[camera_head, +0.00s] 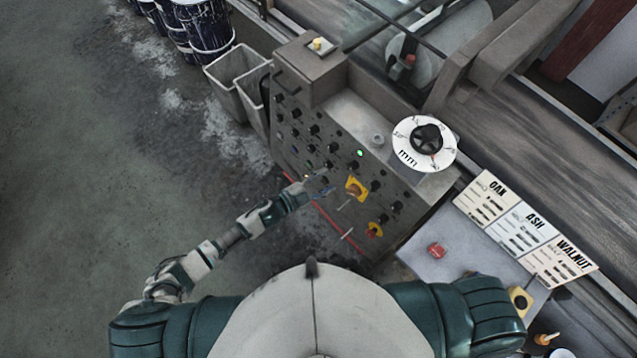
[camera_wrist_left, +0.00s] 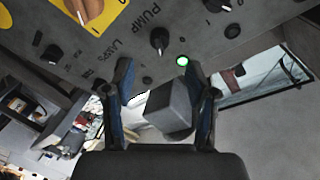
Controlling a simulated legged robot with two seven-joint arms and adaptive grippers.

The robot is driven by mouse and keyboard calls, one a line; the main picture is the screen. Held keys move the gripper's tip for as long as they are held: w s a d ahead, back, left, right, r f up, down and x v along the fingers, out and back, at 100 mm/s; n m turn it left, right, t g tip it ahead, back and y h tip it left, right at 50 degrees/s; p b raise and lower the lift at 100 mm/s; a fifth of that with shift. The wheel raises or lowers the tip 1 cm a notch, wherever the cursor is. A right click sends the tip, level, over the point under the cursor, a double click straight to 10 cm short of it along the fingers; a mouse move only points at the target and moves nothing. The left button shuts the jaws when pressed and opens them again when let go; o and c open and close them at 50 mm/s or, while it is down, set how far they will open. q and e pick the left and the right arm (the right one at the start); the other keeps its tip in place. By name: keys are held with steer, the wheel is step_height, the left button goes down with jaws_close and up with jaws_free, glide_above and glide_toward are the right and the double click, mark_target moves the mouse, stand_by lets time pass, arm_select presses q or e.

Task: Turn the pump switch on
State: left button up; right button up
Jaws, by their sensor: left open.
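The pump switch (camera_wrist_left: 159,40) is a dark knob with a pale pointer, beside the word PUMP on the grey control panel (camera_wrist_left: 222,52). A lit green lamp (camera_wrist_left: 182,61) sits close to it and also shows in the head view (camera_head: 360,153). My left gripper (camera_wrist_left: 160,82) is open, its two blue-sided fingers apart and pointing towards the panel near the switch. The fingers do not visibly touch the knob. In the head view my left gripper (camera_head: 322,181) is over the panel's lower left part. My right gripper is out of view.
A yellow-plated switch (camera_head: 355,188) and several dark knobs surround the area. A white dial (camera_head: 424,144) stands above the panel. A grey block (camera_wrist_left: 168,108) shows between the fingers; its distance is unclear. Bins (camera_head: 230,83) stand beyond; the floor at left is clear.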

arm_select(q)
steer(key=v, duration=0.2)
steer(key=shift+s+a, duration=0.15)
steer(key=shift+a, duration=0.25)
steer(key=shift+d, duration=0.1)
